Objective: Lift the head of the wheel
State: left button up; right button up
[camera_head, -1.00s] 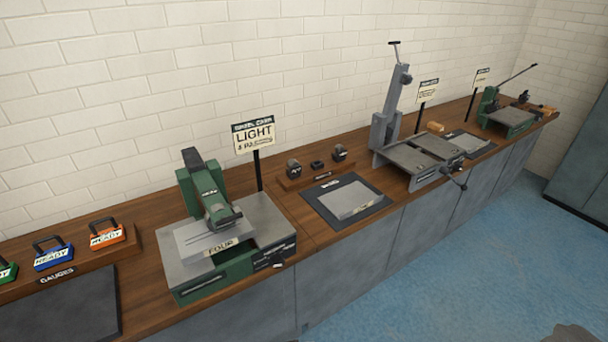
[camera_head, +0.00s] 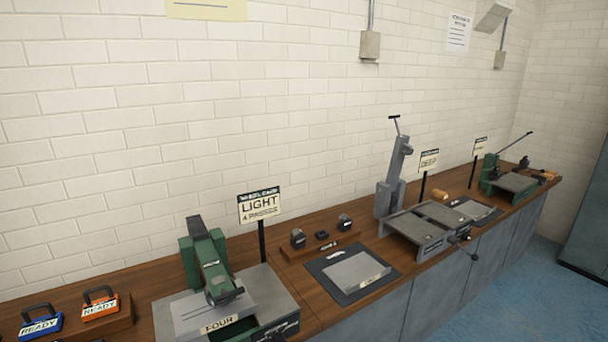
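No wheel is plainly marked, so I cannot tell which machine the task names. In the head view, a green machine (camera_head: 212,268) with a slanted arm stands at the lower left on a grey bed, with a plate reading FOUR at its front. A grey machine (camera_head: 394,180) with a tall upright column and a T-handle on top stands at the middle right, behind a flat grey bed (camera_head: 415,233). A smaller green machine (camera_head: 492,172) with a long raised lever stands at the far right. Neither of my grippers is in view.
The machines stand on a long wooden bench (camera_head: 300,292) against a white brick wall. A LIGHT sign (camera_head: 259,205) and a DEEP sign (camera_head: 429,160) stand on posts. A dark mat with a grey plate (camera_head: 357,276) lies between machines. Blue floor (camera_head: 530,262) is open at the right.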

aim_at(219, 290)
jog(key=k, duration=1.35)
jog(key=z, duration=0.25)
jog(key=i, duration=0.6)
jog(key=z, duration=0.55)
